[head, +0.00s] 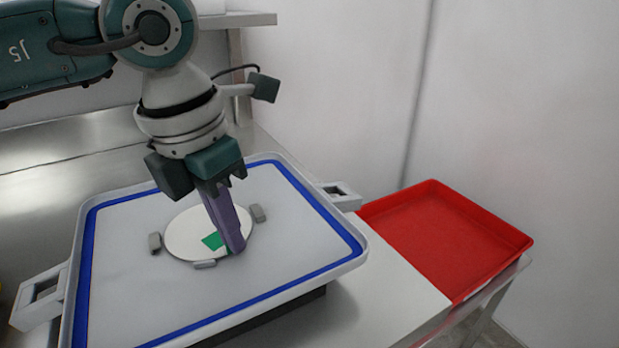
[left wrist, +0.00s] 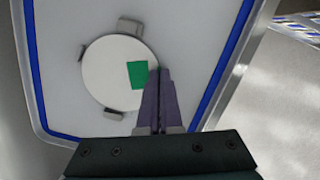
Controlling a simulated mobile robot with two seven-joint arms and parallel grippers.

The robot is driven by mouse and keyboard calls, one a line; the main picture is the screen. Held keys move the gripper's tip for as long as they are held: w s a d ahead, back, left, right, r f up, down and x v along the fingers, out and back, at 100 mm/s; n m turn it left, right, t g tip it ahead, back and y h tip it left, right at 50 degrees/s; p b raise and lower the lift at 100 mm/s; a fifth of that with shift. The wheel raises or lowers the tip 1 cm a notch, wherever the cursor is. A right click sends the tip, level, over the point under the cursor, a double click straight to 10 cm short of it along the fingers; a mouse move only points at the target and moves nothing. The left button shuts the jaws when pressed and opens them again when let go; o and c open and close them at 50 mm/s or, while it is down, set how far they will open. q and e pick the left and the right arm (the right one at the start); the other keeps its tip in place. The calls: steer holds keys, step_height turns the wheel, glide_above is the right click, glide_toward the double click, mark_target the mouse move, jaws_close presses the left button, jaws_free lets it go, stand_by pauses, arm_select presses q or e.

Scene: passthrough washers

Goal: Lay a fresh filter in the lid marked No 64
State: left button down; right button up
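A round white disc (head: 185,231), which looks like a filter, lies flat in a large grey tray-like lid (head: 125,287) with a blue seal around its edge. Small grey clips (head: 154,242) stand around the disc's rim. A green patch (head: 212,241) shows on the disc, and it also shows in the left wrist view (left wrist: 137,75). My left gripper (head: 237,249) points down at the disc's edge, beside the green patch. Its purple fingers (left wrist: 161,72) are close together, and I see nothing clearly between them. No number mark is readable. My right gripper is out of view.
The lid has side handles (head: 40,298) and sits on a metal bench (head: 385,298). An empty red tray (head: 450,236) stands to the right. White walls close in behind and at the right. A shelf (head: 250,19) is at the back.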

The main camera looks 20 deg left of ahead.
arm_select(q)
steer(key=c, duration=1.6)
jaws_free()
steer(key=c, duration=0.5)
jaws_free()
steer(key=shift+c, duration=0.2)
steer(key=shift+r+p, duration=2.75)
steer(key=shift+r, duration=0.8)
